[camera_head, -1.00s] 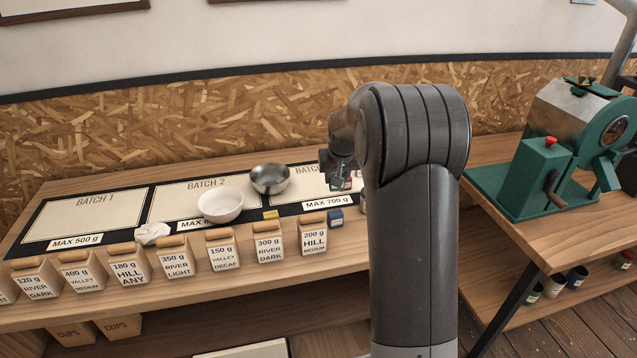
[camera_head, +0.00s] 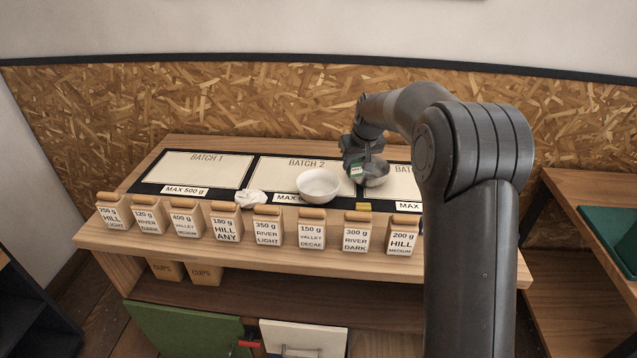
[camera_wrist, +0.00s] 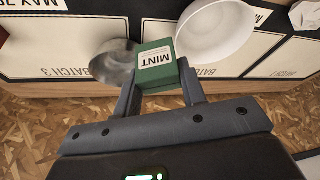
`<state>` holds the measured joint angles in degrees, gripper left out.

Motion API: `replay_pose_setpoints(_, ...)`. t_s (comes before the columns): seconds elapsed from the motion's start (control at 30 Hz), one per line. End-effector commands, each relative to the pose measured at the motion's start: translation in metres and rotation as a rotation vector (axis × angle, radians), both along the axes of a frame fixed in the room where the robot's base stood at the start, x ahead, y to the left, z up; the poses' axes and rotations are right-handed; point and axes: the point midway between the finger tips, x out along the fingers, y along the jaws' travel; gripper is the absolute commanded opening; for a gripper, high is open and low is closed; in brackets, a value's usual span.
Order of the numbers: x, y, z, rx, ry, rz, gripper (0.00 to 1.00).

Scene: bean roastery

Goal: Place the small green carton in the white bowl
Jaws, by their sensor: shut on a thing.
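The small green carton (camera_wrist: 160,66), labelled MINT, is held between the two fingers of my gripper (camera_wrist: 164,88). In the head view the carton (camera_head: 356,170) shows at the end of my gripper (camera_head: 357,160), in front of the metal bowl and to the right of the white bowl (camera_head: 319,184). In the wrist view the white bowl (camera_wrist: 215,32) is beside the carton, on its upper right. The part of the white bowl that shows inside looks empty. The carton is apart from the white bowl in the head view.
A metal bowl (camera_head: 377,174) stands right of the white bowl. A row of labelled bean bags (camera_head: 268,226) lines the front edge. The BATCH 1 mat (camera_head: 195,168) is clear.

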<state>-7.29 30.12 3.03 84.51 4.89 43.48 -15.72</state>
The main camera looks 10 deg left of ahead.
Motion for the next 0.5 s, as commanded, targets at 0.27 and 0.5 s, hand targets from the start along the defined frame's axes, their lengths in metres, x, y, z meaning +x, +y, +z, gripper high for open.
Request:
replay_pose_setpoints(0.27, 0.013, 0.060, -0.037, -0.001, 0.003, 0.009, 0.16)
replay_pose_setpoints(0.5, 0.024, 0.101, -0.062, -0.001, 0.002, 0.004, 0.16)
